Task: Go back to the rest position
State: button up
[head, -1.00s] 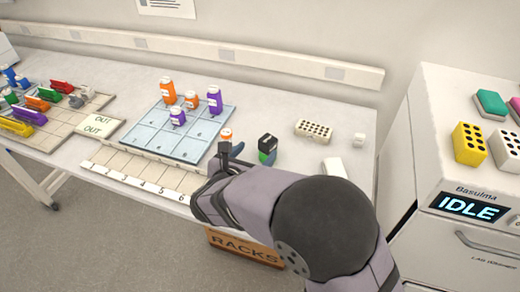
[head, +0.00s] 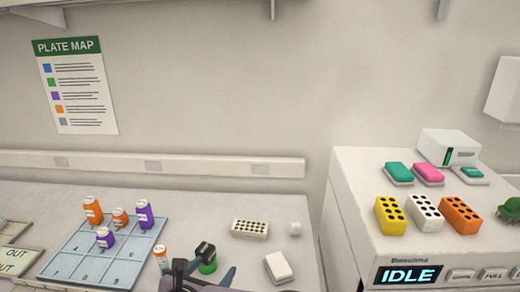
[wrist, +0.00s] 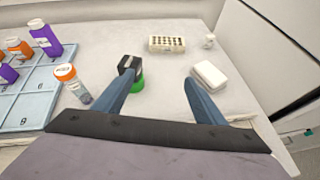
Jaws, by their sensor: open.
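My gripper (wrist: 158,78) is open and empty, its two blue-grey fingers spread over the bench in the wrist view. In the head view my gripper (head: 203,275) shows at the bottom edge, partly cut off. A black-topped green object (wrist: 137,84) stands behind the left finger, which partly hides it; I cannot tell whether they touch. It also shows in the head view (head: 207,266). An orange-capped vial (wrist: 72,84) stands left of the fingers, beside the blue grid tray (wrist: 36,105).
Orange and purple bottles (head: 144,214) stand on the tray. A white perforated block (head: 250,228), a small white item (head: 295,228) and a white box (head: 278,266) lie on the bench. The machine reading IDLE (head: 409,275) stands at right, with coloured blocks on top. Bench between blocks is clear.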

jog(key=s+d+r+m+g+h+p, duration=0.1)
jog(key=s+d+m+g+p, duration=0.15)
jog(key=d+m, duration=0.4)
jog(key=s+d+r+m+g+h+p, duration=0.1)
jog(key=s+d+m+g+p, duration=0.2)
jog(key=d, duration=0.7)
jog(key=s+d+r+m+g+h+p, duration=0.1)
jog(key=d+m+g+p, duration=0.1)
jog(key=d+m+g, duration=0.5)
jog(key=s+d+r+m+y+p, duration=0.1)
jog(key=s+d+m+y+p, duration=0.1)
jog(key=s+m, duration=0.4)
jog(key=s+d+r+m+y+p, duration=0.2)
jog(key=s+d+m+y+p, duration=0.1)
jog(key=m, duration=0.7)
jog(key=s+d+p, duration=0.1)
jog(key=s+p, duration=0.1)
jog(key=shift+s+r, duration=0.3)
jog(key=shift+s, duration=0.05)
